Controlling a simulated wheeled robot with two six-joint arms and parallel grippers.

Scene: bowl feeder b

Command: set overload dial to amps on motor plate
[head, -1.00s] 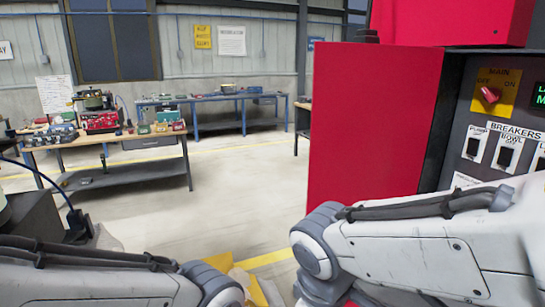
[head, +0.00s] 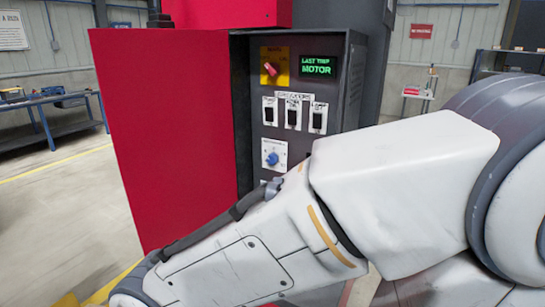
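A blue dial (head: 272,158) sits on a white scale plate (head: 273,146) low on the dark control panel (head: 252,110). The dial's label and numbers are too small to read, so I cannot tell its setting. I cannot make out a motor plate in view. My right arm crosses the front of the cabinet from the right and hides the panel below the dial. Neither gripper shows in the head view.
A red cabinet door (head: 165,140) stands open left of the panel. Above the dial are a red main switch (head: 270,69), three breakers (head: 293,114) and a green display (head: 318,65) reading "LAST TRIP MOTOR". A blue bench (head: 45,122) stands far left; open floor lies before it.

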